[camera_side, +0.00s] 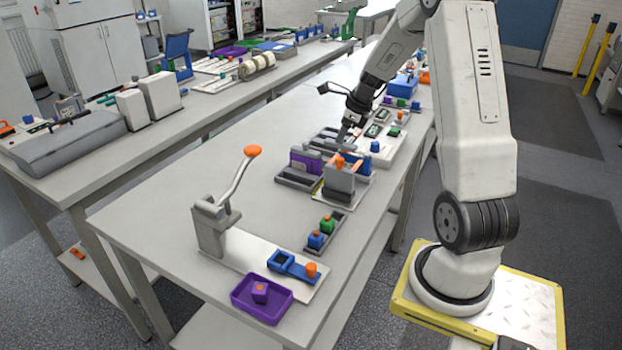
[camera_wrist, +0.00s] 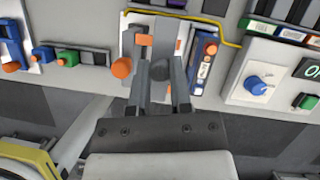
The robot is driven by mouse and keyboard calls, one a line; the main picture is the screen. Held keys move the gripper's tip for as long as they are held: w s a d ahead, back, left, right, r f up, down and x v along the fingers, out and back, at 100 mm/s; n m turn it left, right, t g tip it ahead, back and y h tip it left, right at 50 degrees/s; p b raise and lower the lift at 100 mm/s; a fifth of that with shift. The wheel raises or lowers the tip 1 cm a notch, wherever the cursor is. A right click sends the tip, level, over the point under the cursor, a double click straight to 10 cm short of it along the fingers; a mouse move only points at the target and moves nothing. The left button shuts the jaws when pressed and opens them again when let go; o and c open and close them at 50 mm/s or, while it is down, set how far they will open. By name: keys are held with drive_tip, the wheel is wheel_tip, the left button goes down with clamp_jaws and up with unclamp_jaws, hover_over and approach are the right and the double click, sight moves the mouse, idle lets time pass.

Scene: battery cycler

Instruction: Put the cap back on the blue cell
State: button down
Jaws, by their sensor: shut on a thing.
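My gripper (camera_wrist: 160,72) points down over the grey fixture block with orange parts, which also shows in the side view (camera_side: 340,181). Its two fingers are shut on a small dark grey round piece (camera_wrist: 159,71), which looks like the cap. In the side view my gripper (camera_side: 346,138) is above and behind that block, and the held piece is too small to make out. A blue cell-like block with a pale label (camera_wrist: 204,62) stands just right of the fingers in the wrist view, apart from them. Its top is partly hidden in the side view.
An orange knob (camera_wrist: 121,68) sits close left of the fingers. A purple block (camera_side: 305,161) stands in a dark rack beside the fixture. A small rack holds blue (camera_side: 316,241) and green (camera_side: 328,225) blocks. A lever press (camera_side: 211,225) and purple tray (camera_side: 241,304) are nearer.

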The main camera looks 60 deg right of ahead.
drive_tip(key=shift+d, duration=0.1)
idle(0.3)
drive_tip(key=s+d+r, duration=0.2)
drive_tip(key=d+r, duration=0.1)
drive_tip(key=d, duration=0.3)
drive_tip(key=shift+d, duration=0.25)
drive_tip(key=shift+f, duration=0.3)
drive_tip(key=shift+f, duration=3)
drive_tip(key=shift+f, duration=0.6)
idle(0.7)
unclamp_jaws()
idle(0.5)
drive_tip(key=shift+r, duration=0.2)
